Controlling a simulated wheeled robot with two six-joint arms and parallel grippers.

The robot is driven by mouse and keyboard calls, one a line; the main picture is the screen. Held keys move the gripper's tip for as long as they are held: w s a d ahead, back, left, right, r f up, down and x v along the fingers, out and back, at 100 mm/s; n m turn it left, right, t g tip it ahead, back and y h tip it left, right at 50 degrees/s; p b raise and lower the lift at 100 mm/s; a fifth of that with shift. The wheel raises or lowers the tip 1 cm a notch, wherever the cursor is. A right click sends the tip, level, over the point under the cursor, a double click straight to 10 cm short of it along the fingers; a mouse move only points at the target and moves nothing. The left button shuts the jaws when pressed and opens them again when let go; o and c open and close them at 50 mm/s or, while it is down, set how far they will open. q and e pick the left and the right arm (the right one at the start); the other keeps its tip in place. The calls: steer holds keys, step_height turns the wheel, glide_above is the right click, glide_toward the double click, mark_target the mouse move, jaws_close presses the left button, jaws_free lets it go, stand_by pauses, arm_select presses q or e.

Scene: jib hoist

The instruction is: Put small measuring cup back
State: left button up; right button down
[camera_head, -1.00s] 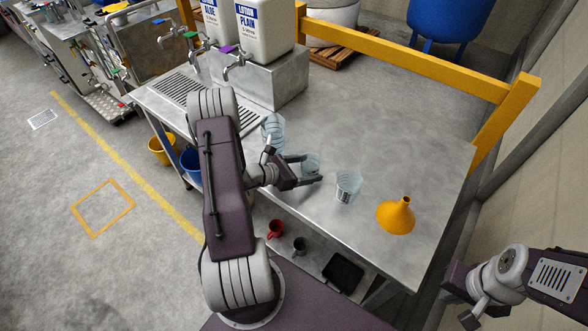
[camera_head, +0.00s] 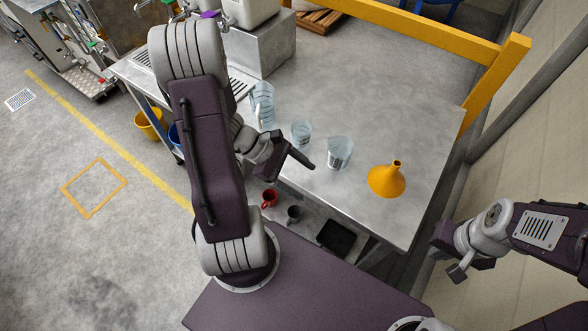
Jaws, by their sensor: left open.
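Three clear measuring cups stand upright in a row on the steel table (camera_head: 370,105). The small measuring cup (camera_head: 301,133) is in the middle, between a tall one (camera_head: 262,104) at the left and a wider one (camera_head: 339,152) with a dark label at the right. My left gripper (camera_head: 308,160) is open and empty, just in front of the small cup at the table's front edge and apart from it. One of its fingers is mostly hidden. My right gripper (camera_head: 452,262) is off the table's right side; its fingers are unclear.
An orange funnel (camera_head: 387,180) stands right of the cups. A yellow rail (camera_head: 420,30) runs along the back. A red mug (camera_head: 269,198), a dark mug (camera_head: 294,213) and a black tray (camera_head: 336,237) are on the lower shelf. The table's back middle is clear.

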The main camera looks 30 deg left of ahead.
arm_select(q)
steer(key=r+m+y, duration=0.1)
steer(key=m+y, duration=0.2)
steer(key=m, duration=0.3)
steer(key=s+d+m+g+y, duration=0.1)
steer(key=m+y, duration=0.2)
steer(key=m, duration=0.3)
steer(key=s+d+r+m+y, duration=0.1)
steer(key=m+y, duration=0.1)
steer(key=m, duration=0.4)
steer(key=shift+s+r+m+g+y, duration=0.25)
steer(key=shift+r+m+g+y, duration=0.1)
steer(key=shift+m+g+y, duration=0.05)
step_height(320, 180, up, 2)
steer(key=shift+r+p, duration=0.1)
steer(key=shift+p, duration=0.95)
steer(key=shift+d, duration=0.1)
